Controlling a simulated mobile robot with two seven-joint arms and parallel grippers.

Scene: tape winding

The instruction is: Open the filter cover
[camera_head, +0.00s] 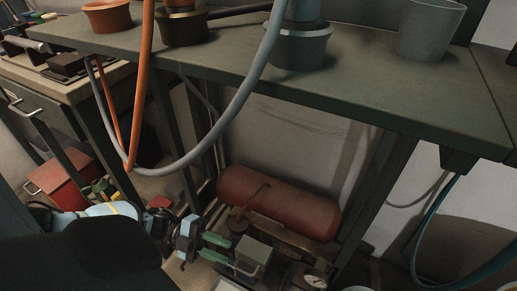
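A small grey-green box (253,255) with a thin wire handle sits low beside the red compressor tank; it may be the filter cover, but I cannot tell for sure. Its lid looks closed. My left gripper (229,252) comes in from the lower left with two green fingers spread apart. The fingertips are close to the left side of the box; I cannot tell whether they touch it. Nothing shows between the fingers. My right gripper is not in view.
The red tank (280,203) lies under the dark workbench (400,95). A pressure gauge (316,280) is at the lower right of the box. Grey and orange hoses (180,170) hang in front of the bench. A red toolbox (62,180) stands at the left.

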